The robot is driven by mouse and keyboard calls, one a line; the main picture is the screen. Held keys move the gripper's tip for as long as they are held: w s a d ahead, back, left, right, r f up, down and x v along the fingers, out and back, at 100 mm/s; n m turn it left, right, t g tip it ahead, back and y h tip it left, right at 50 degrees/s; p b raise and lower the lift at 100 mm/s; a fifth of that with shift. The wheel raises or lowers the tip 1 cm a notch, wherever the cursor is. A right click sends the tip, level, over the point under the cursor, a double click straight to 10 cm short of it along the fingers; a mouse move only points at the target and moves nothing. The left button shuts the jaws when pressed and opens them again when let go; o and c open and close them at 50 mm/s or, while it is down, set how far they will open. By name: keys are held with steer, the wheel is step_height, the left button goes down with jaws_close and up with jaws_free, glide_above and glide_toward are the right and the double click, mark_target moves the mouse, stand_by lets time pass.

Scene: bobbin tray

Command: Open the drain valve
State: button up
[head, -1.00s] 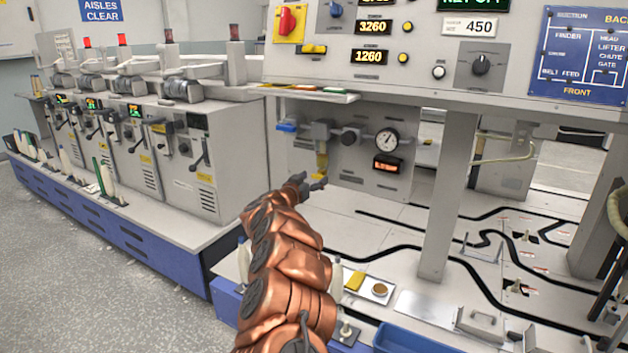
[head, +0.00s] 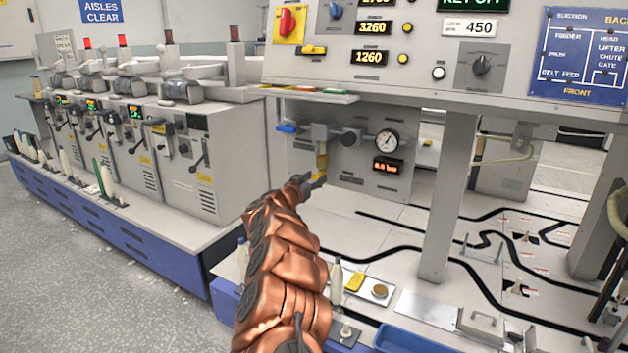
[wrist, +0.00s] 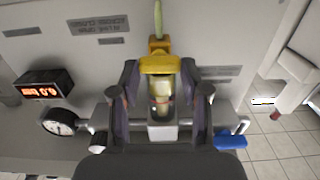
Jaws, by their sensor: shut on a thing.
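The drain valve (head: 322,160) hangs under the pipework on the grey panel, a brass body with a yellow handle (wrist: 158,63) at its lower end. In the wrist view, which is upside down, the brass body (wrist: 161,88) lies between the dark fingers of my gripper (wrist: 160,78). My gripper (head: 313,182) is shut on the yellow handle. The fingers hide part of the valve's sides. A pale yellow-green tube (wrist: 158,20) shows beyond the handle.
A round gauge (head: 387,141) and a red-lit display (head: 388,165) sit right of the valve. A blue handle (head: 287,128) is on the pipe's left. A grey post (head: 447,200) stands to the right. A small tray (head: 395,295) lies on the lower table.

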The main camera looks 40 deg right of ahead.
steer(key=shift+c, duration=1.3)
steer(key=shift+m, duration=0.4)
steer(key=m, duration=0.3)
steer(key=shift+s+f+m, duration=0.1)
steer(key=shift+s+m, duration=0.05)
steer(key=shift+m, duration=0.15)
steer(key=shift+s+d+f+m+b, duration=0.15)
steer(key=shift+m+b, duration=1.85)
steer(key=shift+m, duration=1.4)
steer(key=shift+a+f+m+b, duration=0.1)
steer(key=shift+m+b, duration=1.9)
steer(key=shift+m, duration=1.4)
steer(key=shift+d, duration=0.1)
